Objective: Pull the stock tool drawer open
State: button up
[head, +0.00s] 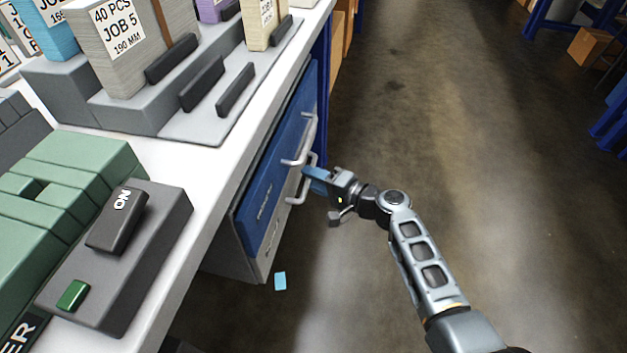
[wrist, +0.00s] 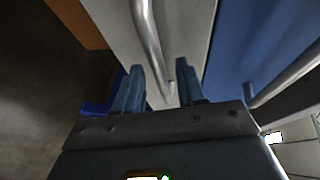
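A drawer unit hangs under the bench, with a blue drawer front (head: 277,168) above a grey drawer front (head: 262,262). Each front has a bar handle; their lettering is too small to read, so I cannot tell which is the stock tool drawer. Both drawers look shut. My gripper (head: 314,181) is at the handles on the right side of the unit. In the wrist view, my gripper's fingers (wrist: 157,88) are apart, with the grey front's handle (wrist: 150,40) running between them. I cannot see contact. The blue front's handle (wrist: 285,75) is to the right.
The white bench top (head: 185,160) above holds a grey rack (head: 135,112) with labelled blocks, green blocks (head: 80,170) and a switch box (head: 150,235). A small light-blue piece (head: 280,281) lies on the floor. The floor right of the drawers is clear around my arm.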

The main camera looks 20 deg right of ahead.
jog(key=shift+w+a, duration=0.1)
jog(key=shift+w, duration=0.05)
jog(key=shift+c, duration=0.3)
grip_shut()
dwell(0.3)
